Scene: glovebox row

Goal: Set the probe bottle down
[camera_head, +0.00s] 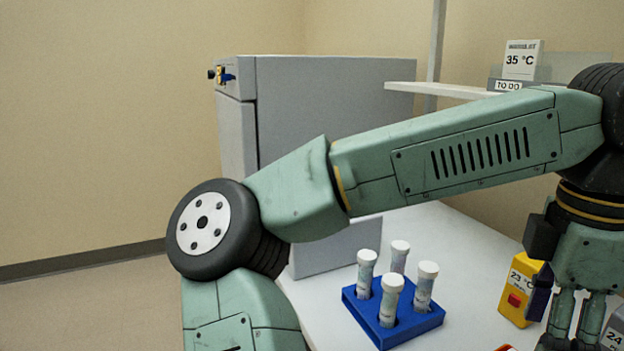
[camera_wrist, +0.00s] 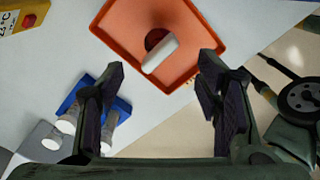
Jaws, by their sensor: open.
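In the wrist view a small bottle (camera_wrist: 162,53) with a white body and a dark red round part is inside an orange tray (camera_wrist: 110,43). I take it for the probe bottle; I cannot tell surely whether it stands or lies. My gripper (camera_wrist: 162,66) is open, with its two dark fingers apart and nothing held between them. The bottle appears beyond the fingertips, apart from them. In the head view my gripper (camera_head: 570,325) is at the lower right, cut by the frame edge. The bottle is not visible there.
A blue rack (camera_head: 412,328) with several white-capped tubes stands on the white table (camera_head: 330,325). A yellow device (camera_head: 518,290) marked 23 °C stands near my gripper. A grey cabinet (camera_head: 330,105) and a shelf (camera_head: 435,89) with a 35 °C sign (camera_head: 522,60) are behind.

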